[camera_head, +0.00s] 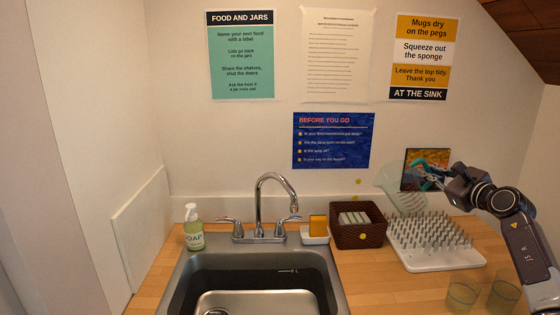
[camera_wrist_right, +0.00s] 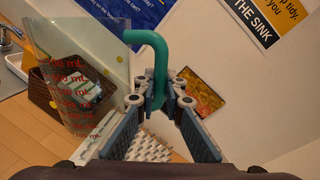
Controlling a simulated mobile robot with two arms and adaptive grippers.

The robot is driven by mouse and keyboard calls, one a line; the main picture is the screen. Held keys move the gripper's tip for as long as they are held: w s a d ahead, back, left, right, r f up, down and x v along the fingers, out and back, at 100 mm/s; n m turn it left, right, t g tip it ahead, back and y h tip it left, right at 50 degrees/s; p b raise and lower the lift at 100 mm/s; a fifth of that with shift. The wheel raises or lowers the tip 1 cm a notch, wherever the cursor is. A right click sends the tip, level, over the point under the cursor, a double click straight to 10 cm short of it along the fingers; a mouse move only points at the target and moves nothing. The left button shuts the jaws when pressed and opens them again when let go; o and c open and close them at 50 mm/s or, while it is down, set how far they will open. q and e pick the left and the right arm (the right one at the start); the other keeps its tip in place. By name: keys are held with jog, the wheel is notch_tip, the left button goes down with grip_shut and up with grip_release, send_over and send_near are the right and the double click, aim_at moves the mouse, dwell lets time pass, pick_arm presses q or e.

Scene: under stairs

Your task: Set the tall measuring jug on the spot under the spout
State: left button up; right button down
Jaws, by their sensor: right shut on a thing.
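My right gripper (camera_head: 428,176) is shut on the teal handle (camera_wrist_right: 161,62) of the clear measuring jug (camera_head: 404,196). In the right wrist view the jug's see-through body (camera_wrist_right: 88,80) shows red measure marks, to the left of the fingers. The jug is in the air at the back right, above the pegged rack, and looks tilted in the head view. The chrome spout (camera_head: 274,180) arches over the sink (camera_head: 330,278), well to the left of the jug. The basin floor (camera_head: 250,303) under it shows only partly. My left gripper is not in view.
A soap bottle (camera_head: 194,236) stands left of the tap. A sponge holder (camera_head: 315,237) and a brown basket (camera_head: 358,230) stand between tap and pegged rack (camera_head: 435,258). Two glasses (camera_head: 462,294) (camera_head: 503,295) stand at the front right.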

aim_at(415, 180)
jog(key=a+n+y, duration=0.1)
jog(key=a, duration=0.1)
jog(key=s+a+n+g+y, duration=0.1)
jog(key=a+y, duration=0.1)
jog(key=s+a+f+n+y, duration=0.1)
jog(key=a, duration=0.1)
jog(key=shift+a+g, duration=0.3)
jog(key=s+a+r+n+g+y, duration=0.2)
jog(key=s+a+n+g+y, duration=0.1)
jog(key=s+a+n+y, duration=0.25)
jog(key=s+a+f+b, duration=0.1)
jog(key=s+a+f, duration=0.2)
jog(key=s+f, duration=0.4)
jog(key=s+a+f+g+b, duration=0.1)
jog(key=s+a+f, duration=0.3)
jog(key=s, duration=1.2)
jog(key=s+a+f+g+y+b, duration=0.1)
jog(key=s+a+f, duration=0.3)
jog(key=s+f, duration=0.8)
jog(key=shift+a+b, duration=0.25)
jog(key=shift+b, duration=0.6)
jog(key=shift+r, duration=0.1)
